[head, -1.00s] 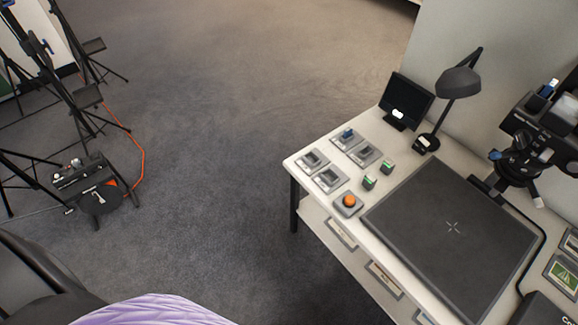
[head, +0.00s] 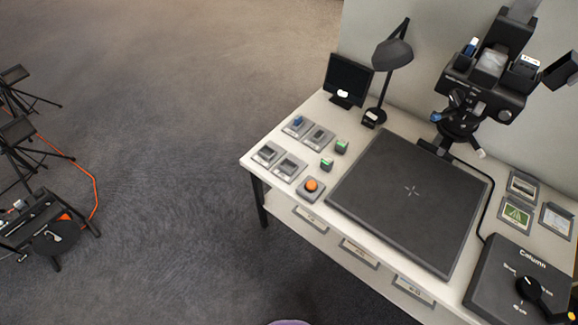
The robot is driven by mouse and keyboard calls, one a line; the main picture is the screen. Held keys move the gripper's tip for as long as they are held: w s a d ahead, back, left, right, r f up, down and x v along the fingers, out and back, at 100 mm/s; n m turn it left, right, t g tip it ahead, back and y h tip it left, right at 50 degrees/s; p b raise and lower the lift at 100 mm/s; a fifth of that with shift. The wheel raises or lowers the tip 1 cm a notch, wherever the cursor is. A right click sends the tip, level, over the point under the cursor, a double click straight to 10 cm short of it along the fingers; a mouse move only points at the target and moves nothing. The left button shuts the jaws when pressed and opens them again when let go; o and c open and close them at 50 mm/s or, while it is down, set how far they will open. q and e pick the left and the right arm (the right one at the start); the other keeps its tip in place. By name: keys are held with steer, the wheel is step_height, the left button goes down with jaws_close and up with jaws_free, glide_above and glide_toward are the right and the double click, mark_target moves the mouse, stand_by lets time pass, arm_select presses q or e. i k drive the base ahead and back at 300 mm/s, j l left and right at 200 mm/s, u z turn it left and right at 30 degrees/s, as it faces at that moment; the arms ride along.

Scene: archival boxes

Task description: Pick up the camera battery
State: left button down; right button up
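No label marks the camera battery, and I cannot tell for sure which item it is. A small blue block (head: 298,120) sits in one of the grey cradles at the table's back left. Two small dark blocks with green tops, a nearer one (head: 327,164) and a farther one (head: 341,146), stand beside the cradles. Another blue-and-white piece (head: 471,47) sits on the black camera rig (head: 484,88), with a pale green-marked piece (head: 526,64) on its right side. Neither of my grippers is in view.
The white table (head: 262,148) also holds grey cradles (head: 290,167), an orange button (head: 311,185), a dark baseboard (head: 395,215), a small monitor (head: 348,79), a desk lamp (head: 392,54) and a column control box (head: 510,275). Tripods (head: 18,130) and an orange cable (head: 93,190) stand left. The carpet between is clear.

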mark_target(526, 66)
steer(key=l+z, duration=0.1)
steer(key=z, duration=0.35)
steer(key=i+z, duration=0.1)
steer(key=z, duration=0.3)
steer(key=l+z, duration=0.1)
steer(key=z, duration=0.35)
steer(key=i, duration=0.05)
